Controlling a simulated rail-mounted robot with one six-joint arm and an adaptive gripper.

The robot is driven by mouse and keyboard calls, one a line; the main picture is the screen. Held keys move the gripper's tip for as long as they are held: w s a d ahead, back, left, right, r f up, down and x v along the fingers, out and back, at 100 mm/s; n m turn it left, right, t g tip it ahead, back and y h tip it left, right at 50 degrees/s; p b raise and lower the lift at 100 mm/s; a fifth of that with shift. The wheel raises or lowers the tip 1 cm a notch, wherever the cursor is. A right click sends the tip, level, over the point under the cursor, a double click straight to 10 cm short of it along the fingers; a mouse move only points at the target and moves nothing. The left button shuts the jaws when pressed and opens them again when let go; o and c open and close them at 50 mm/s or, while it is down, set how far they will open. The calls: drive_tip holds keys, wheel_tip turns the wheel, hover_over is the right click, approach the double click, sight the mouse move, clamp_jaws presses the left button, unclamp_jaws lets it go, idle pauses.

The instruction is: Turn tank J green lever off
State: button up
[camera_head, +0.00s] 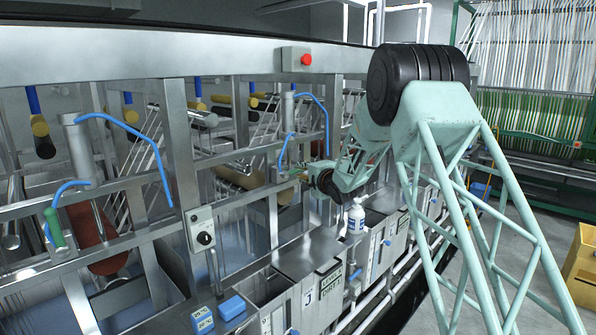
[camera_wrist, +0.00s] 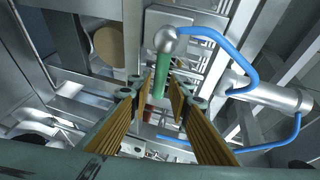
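In the wrist view a green lever (camera_wrist: 162,76) hangs from a round metal fitting (camera_wrist: 167,41) with a blue hose. My gripper (camera_wrist: 160,92) is open, and the lever shows in the gap between its two ribbed fingers. Whether a finger touches the lever I cannot tell. In the head view my gripper (camera_head: 304,177) is at the machine frame, small and partly hidden by my arm, so the lever there is not clear.
Metal posts and rails surround my gripper. A control box with a black knob (camera_head: 203,239) and a red button (camera_head: 306,59) are on the frame.

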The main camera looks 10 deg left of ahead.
sight(299, 171)
drive_tip(key=shift+p+x, duration=0.3)
drive_tip(key=shift+x, duration=1.45)
clamp_jaws()
